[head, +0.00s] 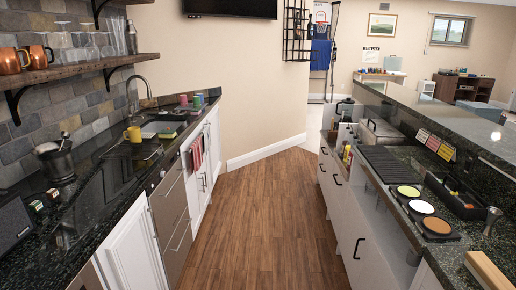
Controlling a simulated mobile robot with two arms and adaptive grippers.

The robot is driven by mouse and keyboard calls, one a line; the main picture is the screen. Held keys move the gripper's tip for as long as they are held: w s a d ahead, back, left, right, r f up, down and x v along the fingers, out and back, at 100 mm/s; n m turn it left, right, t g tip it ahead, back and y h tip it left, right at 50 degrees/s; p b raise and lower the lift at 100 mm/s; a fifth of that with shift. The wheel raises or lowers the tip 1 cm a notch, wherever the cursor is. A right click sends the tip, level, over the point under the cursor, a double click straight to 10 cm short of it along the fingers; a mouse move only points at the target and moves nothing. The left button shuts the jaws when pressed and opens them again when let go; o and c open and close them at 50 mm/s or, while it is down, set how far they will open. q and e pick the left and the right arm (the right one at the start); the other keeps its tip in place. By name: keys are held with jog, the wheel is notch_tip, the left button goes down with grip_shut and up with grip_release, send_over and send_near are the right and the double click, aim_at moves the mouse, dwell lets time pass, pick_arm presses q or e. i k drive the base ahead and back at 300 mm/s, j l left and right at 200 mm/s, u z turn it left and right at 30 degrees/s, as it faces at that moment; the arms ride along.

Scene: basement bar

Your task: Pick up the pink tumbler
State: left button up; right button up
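A small pink tumbler (183,100) stands at the far end of the left counter, beyond the sink. It looks upright, and it is small in the picture. Other coloured cups (197,101) stand just to its right. Neither of my grippers shows in the head view, so nothing of them can be seen near the tumbler.
The wooden floor (255,215) between the counters is clear. The left counter (105,185) holds a yellow mug (134,134), a faucet (143,88) and a metal mortar (56,160). The right counter holds round coloured coasters (421,206) and a black caddy (455,197).

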aim_at(184, 102)
jog(key=i, duration=2)
jog(key=i+l+u, duration=0.1)
jog(key=i+u, duration=0.2)
jog(key=i, duration=0.25)
jog(key=i+l+u, duration=0.35)
jog(key=i, duration=0.2)
jog(key=i+l+u, duration=0.3)
jog(key=i, duration=0.25)
